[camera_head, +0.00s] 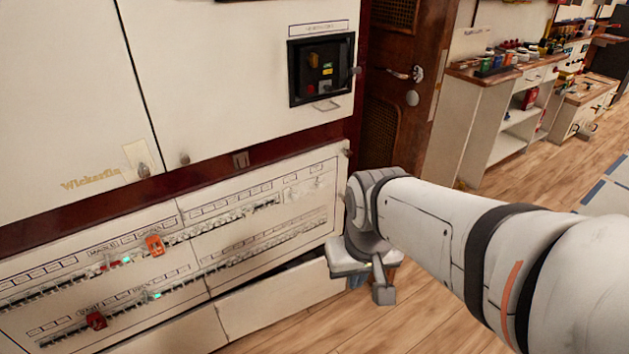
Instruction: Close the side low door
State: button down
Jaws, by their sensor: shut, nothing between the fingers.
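The low white door (275,302) is at the bottom of the cabinet, under the right breaker panel. A dark gap shows along its top edge toward the right, so it stands slightly open. My gripper (383,293) points down just right of the door's right end, in front of the wooden floor. The gripper is shut with nothing seen in it. I cannot tell whether it touches the door. My wrist covers part of the cabinet's right corner.
Breaker panels (262,221) with rows of switches and orange and red tags sit above the low door. A dark box with a handle (321,71) is on the upper door. A brown wooden door (394,110) stands behind. Open wooden floor (440,325) lies to the right.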

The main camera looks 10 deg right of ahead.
aim_at(242, 312)
jog(key=z, duration=0.15)
jog(key=i, duration=0.85)
jog(key=z, duration=0.35)
